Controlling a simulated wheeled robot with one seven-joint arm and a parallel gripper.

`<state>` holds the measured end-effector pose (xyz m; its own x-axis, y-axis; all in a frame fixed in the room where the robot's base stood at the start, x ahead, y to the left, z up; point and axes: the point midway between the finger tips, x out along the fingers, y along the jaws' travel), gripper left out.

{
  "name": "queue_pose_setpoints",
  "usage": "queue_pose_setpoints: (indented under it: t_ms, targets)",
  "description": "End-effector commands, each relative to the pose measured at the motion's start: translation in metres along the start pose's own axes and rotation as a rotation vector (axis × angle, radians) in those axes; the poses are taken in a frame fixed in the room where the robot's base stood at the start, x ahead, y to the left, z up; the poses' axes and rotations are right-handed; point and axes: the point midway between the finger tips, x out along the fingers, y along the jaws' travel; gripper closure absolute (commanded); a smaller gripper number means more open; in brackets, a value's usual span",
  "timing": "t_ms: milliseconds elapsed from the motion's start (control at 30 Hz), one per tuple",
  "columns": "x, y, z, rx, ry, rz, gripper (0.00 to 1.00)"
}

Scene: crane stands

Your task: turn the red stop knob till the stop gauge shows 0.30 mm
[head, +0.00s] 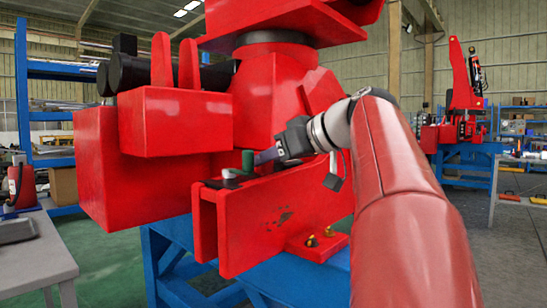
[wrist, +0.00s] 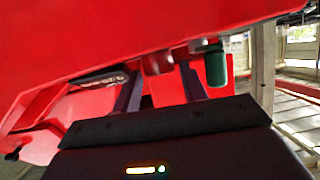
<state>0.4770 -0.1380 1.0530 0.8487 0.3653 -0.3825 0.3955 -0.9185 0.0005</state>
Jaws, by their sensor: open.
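My gripper (head: 258,158) is at the near side of the red crane stand, beside a green handle (head: 247,162). In the wrist view my gripper (wrist: 160,74) is open, with its two dark fingers apart. A short dark-red round part, which looks like the red stop knob (wrist: 158,62), shows at the gap between the fingertips. I cannot tell whether either finger touches it. The green handle also shows in the wrist view (wrist: 216,66), just right of the right finger. The knob is not distinguishable in the head view. No gauge reading can be made out.
A red crane body (head: 272,98) rises behind the gripper. A red plate bracket (head: 270,225) stands just below it on a blue frame (head: 170,262). In the wrist view a wide red surface (wrist: 120,35) fills the top. A grey table (head: 35,258) is at left.

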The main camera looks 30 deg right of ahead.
Motion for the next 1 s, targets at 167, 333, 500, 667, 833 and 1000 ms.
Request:
queue_pose_setpoints:
  t_ms: [167,333,500,667,833,1000]
  targets:
    - [-0.0002,0.0001,0.0001,0.001,0.000,0.000,0.62]
    - [-0.0004,0.0001,0.0001,0.001,0.000,0.000,0.85]
    - [-0.0006,0.0019,-0.0009,-0.007,-0.003,-0.028,0.89]
    - [-0.0004,0.0061,-0.0032,-0.058,-0.004,-0.154,0.89]
    - [-0.0002,0.0070,-0.0016,-0.097,-0.002,-0.239,0.89]
    - [0.0002,0.0065,-0.0001,-0.102,0.000,-0.246,0.89]
